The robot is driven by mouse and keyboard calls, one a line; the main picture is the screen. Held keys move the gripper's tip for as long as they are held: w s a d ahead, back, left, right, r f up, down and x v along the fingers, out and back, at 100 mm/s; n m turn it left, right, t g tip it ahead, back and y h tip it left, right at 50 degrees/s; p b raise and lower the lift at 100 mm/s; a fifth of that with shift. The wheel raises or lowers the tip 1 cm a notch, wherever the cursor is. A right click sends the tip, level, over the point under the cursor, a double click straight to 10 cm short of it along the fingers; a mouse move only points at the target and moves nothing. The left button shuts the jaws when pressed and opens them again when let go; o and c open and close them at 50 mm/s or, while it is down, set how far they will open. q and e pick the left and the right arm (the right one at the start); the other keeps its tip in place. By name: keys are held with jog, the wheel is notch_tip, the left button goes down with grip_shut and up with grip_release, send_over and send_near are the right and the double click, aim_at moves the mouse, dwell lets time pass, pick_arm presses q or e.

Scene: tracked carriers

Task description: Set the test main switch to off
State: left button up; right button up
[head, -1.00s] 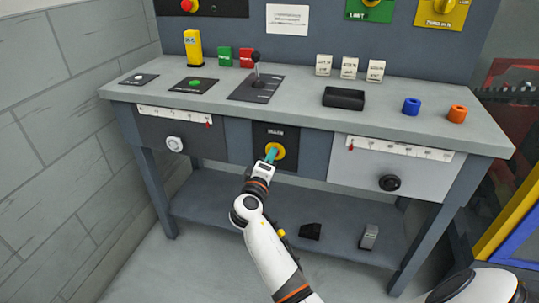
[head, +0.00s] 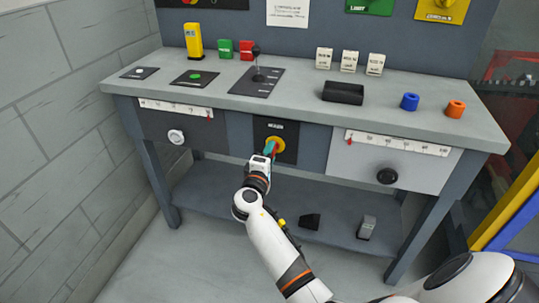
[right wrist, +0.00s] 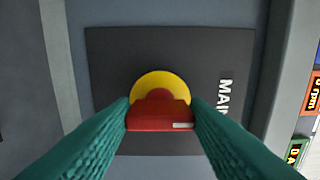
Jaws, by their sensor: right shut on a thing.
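The main switch is a red handle (right wrist: 160,117) on a yellow disc (right wrist: 160,84), set on a dark plate (right wrist: 105,55) lettered "MAIN". A small white mark shows near the right end of the handle in the right wrist view. In the head view the plate (head: 290,130) is on the front of the bench, between the two drawer-like panels. My right gripper (head: 271,148) reaches it from below. Its teal fingers (right wrist: 162,108) are shut on the red handle, one on each side. My left gripper is not in view.
A white knob (head: 176,137) and a black knob (head: 387,176) flank the switch. A shelf (head: 270,213) lies below.

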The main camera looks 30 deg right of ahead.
jog(key=o, duration=1)
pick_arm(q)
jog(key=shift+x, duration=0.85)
pick_arm(e)
jog(key=v, duration=1.2)
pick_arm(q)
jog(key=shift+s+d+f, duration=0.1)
pick_arm(e)
jog(key=shift+w, duration=0.1)
